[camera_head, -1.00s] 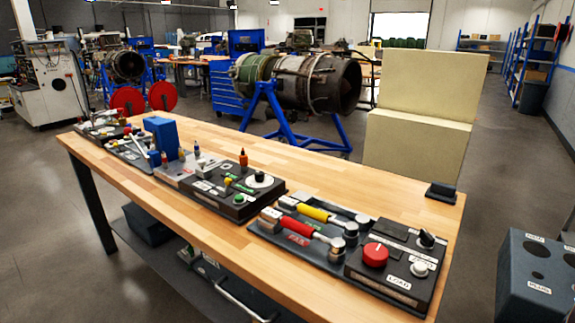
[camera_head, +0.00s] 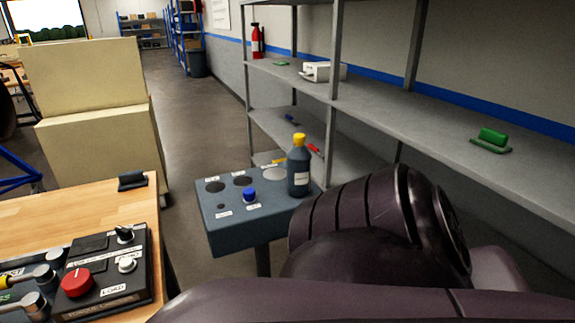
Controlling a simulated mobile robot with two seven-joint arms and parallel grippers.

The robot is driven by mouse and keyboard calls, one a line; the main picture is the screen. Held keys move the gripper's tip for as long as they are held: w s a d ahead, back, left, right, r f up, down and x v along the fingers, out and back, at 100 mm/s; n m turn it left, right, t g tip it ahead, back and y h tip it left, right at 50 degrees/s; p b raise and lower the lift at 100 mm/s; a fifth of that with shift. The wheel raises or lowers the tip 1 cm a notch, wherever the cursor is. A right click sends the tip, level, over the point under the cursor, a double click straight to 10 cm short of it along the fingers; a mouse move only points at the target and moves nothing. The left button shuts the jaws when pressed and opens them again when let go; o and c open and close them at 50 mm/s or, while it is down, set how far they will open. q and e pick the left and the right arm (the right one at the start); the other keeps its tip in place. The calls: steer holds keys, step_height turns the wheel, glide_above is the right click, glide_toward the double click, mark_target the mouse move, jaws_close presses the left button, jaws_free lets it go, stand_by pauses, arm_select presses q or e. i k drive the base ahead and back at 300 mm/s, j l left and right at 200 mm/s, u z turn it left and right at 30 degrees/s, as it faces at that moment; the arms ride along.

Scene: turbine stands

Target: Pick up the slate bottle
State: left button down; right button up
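The slate bottle (camera_head: 298,174) is dark grey-blue with a yellow cap and a pale label. It stands upright on the right rear part of a slate-coloured stand (camera_head: 235,224) with labelled round holes. A dark purple arm link of mine fills the lower right of the view, in front of the stand's right side. Neither gripper shows, and nothing is seen holding the bottle.
A blue-capped item (camera_head: 249,196) sits on the same stand, left of the bottle. The wooden workbench (camera_head: 60,215) with a control panel (camera_head: 112,272) is at left. Grey shelving (camera_head: 400,115) stands behind at right. Cream boxes (camera_head: 90,100) stand at upper left.

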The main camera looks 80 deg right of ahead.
mark_target(299, 159)
steer(key=z, duration=1.45)
steer(key=i+j, duration=0.05)
